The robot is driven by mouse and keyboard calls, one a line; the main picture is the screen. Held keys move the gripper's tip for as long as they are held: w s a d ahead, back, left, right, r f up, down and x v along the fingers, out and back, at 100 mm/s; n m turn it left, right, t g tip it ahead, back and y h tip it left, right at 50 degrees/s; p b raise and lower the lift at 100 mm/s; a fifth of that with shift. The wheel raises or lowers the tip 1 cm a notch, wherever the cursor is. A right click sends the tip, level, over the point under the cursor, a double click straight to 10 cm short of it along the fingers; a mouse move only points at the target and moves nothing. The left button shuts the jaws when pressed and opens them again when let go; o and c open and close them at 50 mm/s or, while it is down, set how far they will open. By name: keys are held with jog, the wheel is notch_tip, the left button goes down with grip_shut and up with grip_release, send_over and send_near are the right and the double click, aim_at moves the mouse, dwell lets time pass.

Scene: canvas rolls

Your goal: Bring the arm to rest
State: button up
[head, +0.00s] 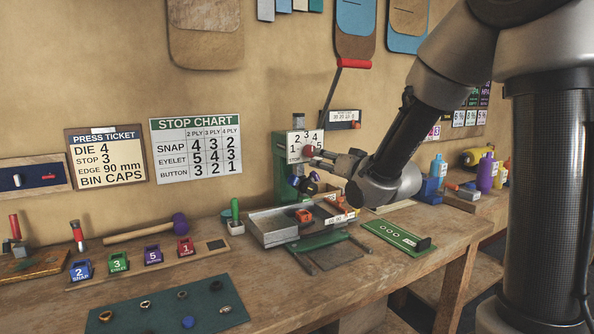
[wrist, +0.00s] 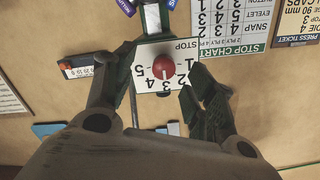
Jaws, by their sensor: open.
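My gripper (head: 318,160) is at the front of the green press (head: 285,165) in the head view, with my arm reaching in from the upper right. In the wrist view my gripper (wrist: 148,68) is open, one finger on each side of the white stop plate. The red knob (wrist: 163,67) on that plate lies between the fingers, with gaps visible on both sides. It also shows in the head view as a red knob (head: 309,151). The fingers appear empty.
Below my gripper are a metal tray (head: 272,228) and a green-framed stand. A green board (head: 399,236) lies to the right, with bottles (head: 486,172) beyond. Numbered coloured blocks (head: 152,255), a mallet (head: 150,229) and a dark mat (head: 170,310) are at left.

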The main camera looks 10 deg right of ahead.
jog(key=s+d+f+n+g+h, duration=0.1)
jog(key=s+d+f+g+h, duration=0.15)
jog(key=f, duration=0.35)
jog(key=s+d+f+g+h, duration=0.1)
jog(key=s+f+g, duration=0.25)
jog(key=f, duration=0.25)
jog(key=s+d+f+n+g+h, duration=0.15)
jog(key=s+d+g, duration=0.25)
jog(key=s, duration=0.4)
jog(key=s+d+r+g, duration=0.1)
jog(key=s+r, duration=0.3)
jog(key=s, duration=0.6)
jog(key=s+d+r+m+g, duration=0.1)
jog(key=s+d+r, duration=0.3)
jog(key=s, duration=0.6)
